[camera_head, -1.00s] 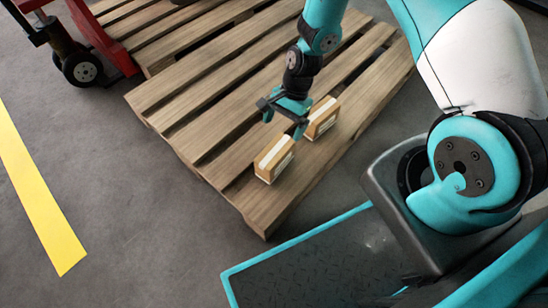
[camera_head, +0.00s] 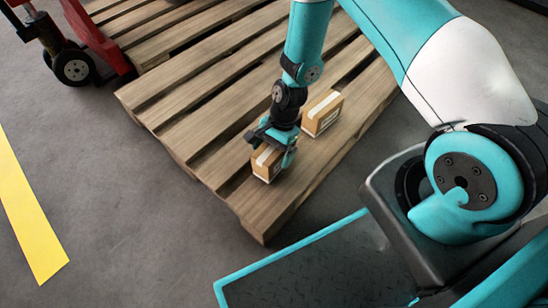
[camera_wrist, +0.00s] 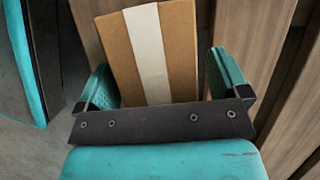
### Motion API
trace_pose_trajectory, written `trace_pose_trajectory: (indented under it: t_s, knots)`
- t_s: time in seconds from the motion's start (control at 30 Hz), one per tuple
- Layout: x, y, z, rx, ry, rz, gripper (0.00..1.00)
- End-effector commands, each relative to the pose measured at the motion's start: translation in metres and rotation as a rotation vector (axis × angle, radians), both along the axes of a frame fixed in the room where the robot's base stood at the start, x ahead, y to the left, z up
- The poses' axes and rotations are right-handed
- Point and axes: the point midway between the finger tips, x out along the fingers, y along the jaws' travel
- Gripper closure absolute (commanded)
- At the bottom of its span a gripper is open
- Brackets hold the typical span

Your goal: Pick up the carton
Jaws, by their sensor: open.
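Two small brown cartons stand on the wooden pallet (camera_head: 205,135). The nearer carton (camera_head: 264,168) is at the pallet's front corner, partly hidden by my gripper (camera_head: 270,143). The other carton (camera_head: 323,113) stands a little behind and to the right, apart from it. In the wrist view the carton (camera_wrist: 180,50) shows a pale tape stripe down its top, and my gripper (camera_wrist: 165,85) has one teal finger on each side of it. The jaws are open around the carton. I cannot tell whether either finger touches it.
A red pallet jack (camera_head: 95,40) stands at the upper left, by the pallet. A yellow floor line (camera_head: 25,215) runs at the left. Pallet slats have gaps between them.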

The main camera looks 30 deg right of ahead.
Motion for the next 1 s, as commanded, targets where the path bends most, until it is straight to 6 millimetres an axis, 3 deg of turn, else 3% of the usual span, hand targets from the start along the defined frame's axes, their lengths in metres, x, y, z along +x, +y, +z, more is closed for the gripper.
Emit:
trace_pose_trajectory:
  t_s: [0.9,1.0]
  knots:
    - [0.0000,-0.0002,-0.0034,0.000,0.000,0.000,0.06]
    - [0.0001,-0.0002,-0.0034,0.000,0.000,0.000,0.29]
